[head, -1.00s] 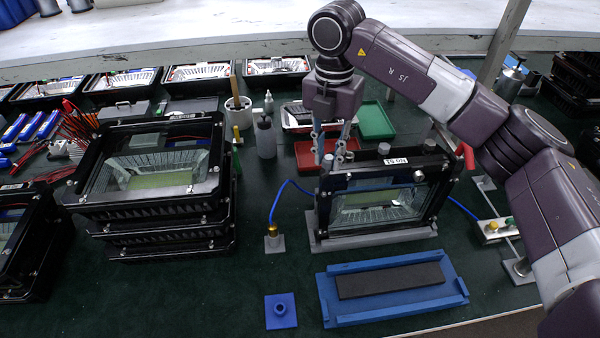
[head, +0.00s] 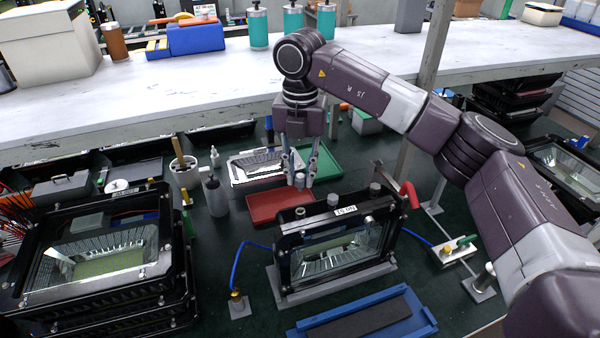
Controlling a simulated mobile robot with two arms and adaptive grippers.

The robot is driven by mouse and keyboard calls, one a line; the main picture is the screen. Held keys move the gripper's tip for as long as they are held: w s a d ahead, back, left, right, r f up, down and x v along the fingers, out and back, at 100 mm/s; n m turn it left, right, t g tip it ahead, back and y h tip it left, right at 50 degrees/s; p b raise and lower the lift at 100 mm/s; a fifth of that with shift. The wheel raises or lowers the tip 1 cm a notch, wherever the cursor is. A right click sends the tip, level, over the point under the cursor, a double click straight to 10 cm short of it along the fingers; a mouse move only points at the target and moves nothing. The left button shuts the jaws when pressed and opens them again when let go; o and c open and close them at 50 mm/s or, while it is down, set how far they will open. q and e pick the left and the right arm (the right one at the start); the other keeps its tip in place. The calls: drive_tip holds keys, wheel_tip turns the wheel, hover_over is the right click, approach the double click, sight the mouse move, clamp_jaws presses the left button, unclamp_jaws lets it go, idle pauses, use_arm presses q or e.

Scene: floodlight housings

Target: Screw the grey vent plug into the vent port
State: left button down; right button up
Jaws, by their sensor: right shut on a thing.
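The floodlight housing (head: 340,255) stands upright on a grey base, its glass front toward me. Short round fittings rise from its top edge; the small one at the left (head: 300,212) may be the vent port. My right gripper (head: 300,178) points down above and behind the housing's left top edge. It is shut on a small grey piece, apparently the vent plug (head: 300,181), mostly hidden between the fingertips. In the picture a gap shows between the plug and the left fitting. My left gripper is not in view.
A red tray (head: 265,208) and a green tray (head: 322,160) lie behind the housing. A blue cradle (head: 420,318) is in front. Stacked housings (head: 100,260) stand left, with a grey bottle (head: 215,197) nearby. Blue cables run from both sides of the upright housing.

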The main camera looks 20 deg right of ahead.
sight(300, 176)
wheel_tip(300, 176, down, 2)
drive_tip(key=shift+f+b, duration=0.2)
drive_tip(key=shift+b, duration=0.6)
drive_tip(key=shift+f+b, duration=1)
drive_tip(key=shift+f, duration=0.55)
drive_tip(key=shift+f+b, duration=1.25)
drive_tip(key=shift+f, duration=0.2)
drive_tip(key=o, duration=1)
drive_tip(key=shift+r, duration=0.1)
wheel_tip(300, 176, up, 12)
drive_tip(key=shift+f, duration=0.1)
